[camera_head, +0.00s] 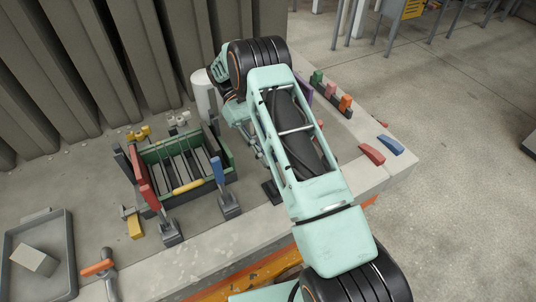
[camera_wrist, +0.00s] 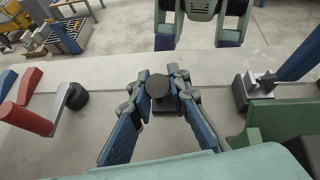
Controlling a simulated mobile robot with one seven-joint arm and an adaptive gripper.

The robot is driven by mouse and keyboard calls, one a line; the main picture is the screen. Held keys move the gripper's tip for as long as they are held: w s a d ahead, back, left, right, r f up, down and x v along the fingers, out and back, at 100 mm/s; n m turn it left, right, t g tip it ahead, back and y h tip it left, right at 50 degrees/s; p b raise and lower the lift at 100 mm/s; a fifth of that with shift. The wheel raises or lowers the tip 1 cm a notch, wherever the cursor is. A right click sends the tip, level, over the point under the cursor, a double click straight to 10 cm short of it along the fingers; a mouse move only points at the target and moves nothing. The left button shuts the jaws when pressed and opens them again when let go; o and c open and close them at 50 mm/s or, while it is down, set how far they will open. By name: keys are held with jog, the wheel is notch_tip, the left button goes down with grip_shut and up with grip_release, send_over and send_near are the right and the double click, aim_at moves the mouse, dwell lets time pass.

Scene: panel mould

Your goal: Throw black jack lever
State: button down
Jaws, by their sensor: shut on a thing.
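In the wrist view, the black jack lever (camera_wrist: 158,84) shows its round dark end between the two blue-padded fingers of my gripper (camera_wrist: 160,100). The fingers are shut on it near their tips. A dark square base (camera_wrist: 165,109) shows just below it. In the head view my arm hides the lever and the gripper; a dark base (camera_head: 271,192) shows beside the arm. The blue lever (camera_head: 218,172) and the red lever (camera_head: 145,180) stand on grey bases to the left, along the green mould (camera_head: 149,157).
A grey tray (camera_head: 63,262) with a pale block lies at the left. An orange-handled tool (camera_head: 98,268) is near the front edge. Red (camera_head: 372,154) and blue (camera_head: 390,145) wedges lie at the right. In the wrist view, the blue lever's base (camera_wrist: 252,92) stands right of my gripper.

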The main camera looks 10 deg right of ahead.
jog(key=c, duration=1.8)
grip_release()
jog(key=shift+r, duration=0.1)
